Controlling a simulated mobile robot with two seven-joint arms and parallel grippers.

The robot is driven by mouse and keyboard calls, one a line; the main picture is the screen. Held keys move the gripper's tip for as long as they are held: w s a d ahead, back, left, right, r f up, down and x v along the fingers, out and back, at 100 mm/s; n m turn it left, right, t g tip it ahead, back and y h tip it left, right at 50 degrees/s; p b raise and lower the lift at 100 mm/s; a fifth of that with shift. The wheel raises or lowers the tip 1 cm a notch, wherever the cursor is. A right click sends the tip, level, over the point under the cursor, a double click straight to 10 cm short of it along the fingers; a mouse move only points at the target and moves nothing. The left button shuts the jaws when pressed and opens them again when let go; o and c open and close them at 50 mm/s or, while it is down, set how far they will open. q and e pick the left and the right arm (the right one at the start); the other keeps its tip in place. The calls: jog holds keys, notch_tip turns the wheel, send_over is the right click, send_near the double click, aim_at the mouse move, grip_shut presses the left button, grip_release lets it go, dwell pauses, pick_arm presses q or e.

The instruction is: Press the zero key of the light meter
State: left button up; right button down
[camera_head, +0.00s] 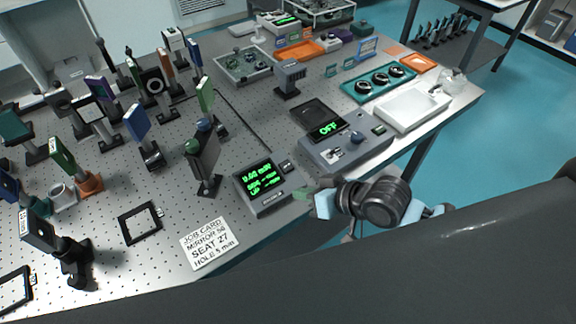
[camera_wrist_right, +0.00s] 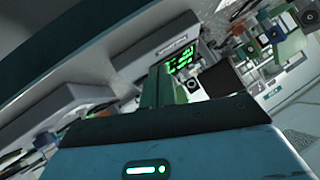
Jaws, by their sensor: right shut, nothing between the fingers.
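The light meter (camera_head: 262,186) is a small grey box with a dark screen and green text, near the front edge of the table. Small dark parts show at its right side; I cannot tell which one is the zero key. My right gripper (camera_head: 304,195) is shut and empty, its greenish fingertips just right of the meter's front right corner. I cannot tell whether they touch it. In the right wrist view the lit meter screen (camera_wrist_right: 181,60) shows just beyond the shut fingers (camera_wrist_right: 156,85). My left gripper is not in view.
A grey control box reading OFF (camera_head: 345,140) stands right of the meter. A job card (camera_head: 209,243) lies at the front left. Upright optic mounts, one a dark panel (camera_head: 205,163), stand left of the meter. A white tray (camera_head: 411,108) is at the right.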

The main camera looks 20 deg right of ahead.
notch_tip(320, 180, up, 9)
jog(key=y, duration=0.2)
send_over(287, 166)
jog(key=s+d, duration=0.2)
jog(key=s, duration=0.3)
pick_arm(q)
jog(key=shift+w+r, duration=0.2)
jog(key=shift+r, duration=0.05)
pick_arm(e)
jog(key=shift+w+d+r, duration=0.2)
jog(key=shift+r, duration=0.25)
jog(key=shift+f, duration=0.15)
